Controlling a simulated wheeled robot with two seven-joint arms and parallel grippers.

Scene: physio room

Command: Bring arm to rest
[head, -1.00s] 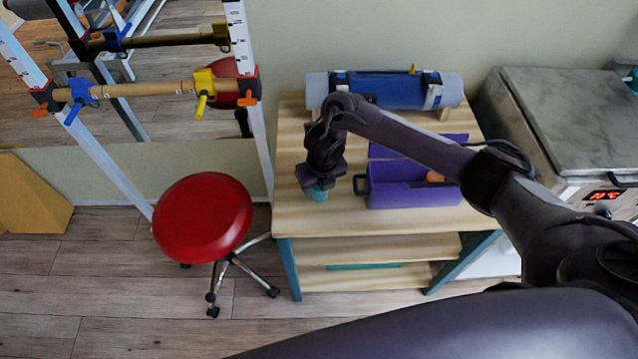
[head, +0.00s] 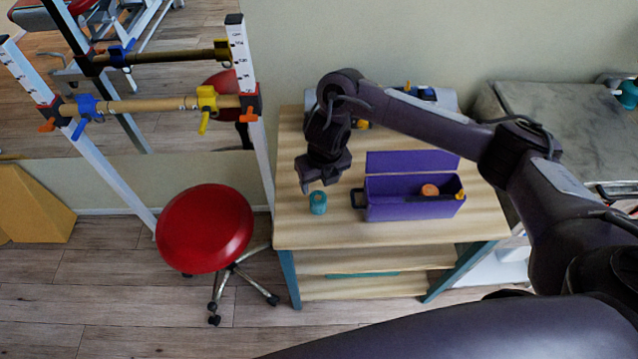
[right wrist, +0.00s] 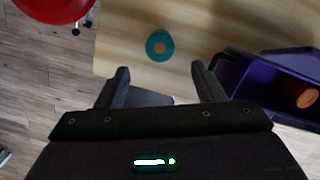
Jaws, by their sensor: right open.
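My right gripper (head: 324,184) is raised over the left part of the wooden table, its arm coming in from the right. In the right wrist view the right gripper (right wrist: 160,82) is open, with nothing between its fingers. A small teal cylinder (head: 318,203) stands on the table just below the gripper, apart from it. It also shows in the right wrist view (right wrist: 160,46), beyond the fingertips. My left gripper is not in view.
A purple open box (head: 410,207) with an orange item stands right of the teal cylinder on the wooden table (head: 400,234). A red stool (head: 205,228) stands left of the table. A metal-topped unit (head: 560,120) is at right.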

